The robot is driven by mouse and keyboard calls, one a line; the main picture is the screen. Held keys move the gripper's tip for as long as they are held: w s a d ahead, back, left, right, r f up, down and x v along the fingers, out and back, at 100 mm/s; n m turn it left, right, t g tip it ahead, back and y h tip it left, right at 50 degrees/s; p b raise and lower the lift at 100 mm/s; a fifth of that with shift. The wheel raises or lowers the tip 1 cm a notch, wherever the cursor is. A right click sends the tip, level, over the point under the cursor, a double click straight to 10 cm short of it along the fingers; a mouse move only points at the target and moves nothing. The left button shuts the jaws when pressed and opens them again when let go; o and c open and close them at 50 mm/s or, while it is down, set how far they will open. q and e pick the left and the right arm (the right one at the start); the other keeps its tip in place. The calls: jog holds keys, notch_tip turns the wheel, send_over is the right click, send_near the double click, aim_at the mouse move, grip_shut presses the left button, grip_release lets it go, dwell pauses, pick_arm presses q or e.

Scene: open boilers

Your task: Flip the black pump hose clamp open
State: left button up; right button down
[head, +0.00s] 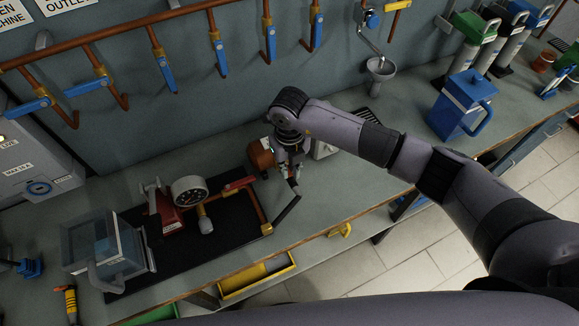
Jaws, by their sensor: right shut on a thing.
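My right arm reaches in from the right, and its gripper (294,187) points down over the bench, beside the pump setup. Its fingers are shut at the upper end of a thin dark bar, which looks like the black hose clamp (286,210). The bar slants down to the left, near the lower end of a copper pipe (257,209). The exact grip is small and partly hidden by the fingers. The pump (165,212) is red, with a round gauge (189,191), and stands on a black mat (225,231). A red handle (238,186) lies by the pipe. My left gripper is out of view.
A clear box-shaped tank (95,246) stands at the mat's left end. A copper cylinder (261,155) sits just behind my gripper. Copper pipes with blue-handled valves (165,72) line the wall. A blue jug (462,104) stands right; bare bench (335,190) lies right of my gripper.

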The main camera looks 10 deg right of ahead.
jog(key=shift+w+a+g+b, duration=0.1)
jog(key=shift+w+g+b, duration=0.15)
jog(key=shift+g+b, duration=0.55)
jog(key=g+b, duration=0.1)
jog(key=b, duration=0.2)
jog(key=w+g+h+b, duration=0.1)
jog(key=b, duration=0.2)
jog(key=shift+a+r+g+b, duration=0.15)
jog(key=shift+g+b, duration=0.15)
jog(key=shift+g, duration=0.1)
jog(key=shift+w+r+g+h+b, duration=0.1)
jog(key=shift+r+g+h+b, duration=0.25)
jog(key=shift+g+b, duration=0.35)
jog(key=shift+w+g+h+b, duration=0.1)
jog(key=shift+g+h+b, duration=0.2)
jog(key=shift+g, duration=0.2)
jog(key=c, duration=1.6)
grip_release()
jog(key=shift+c, duration=0.2)
jog(key=shift+r, duration=0.15)
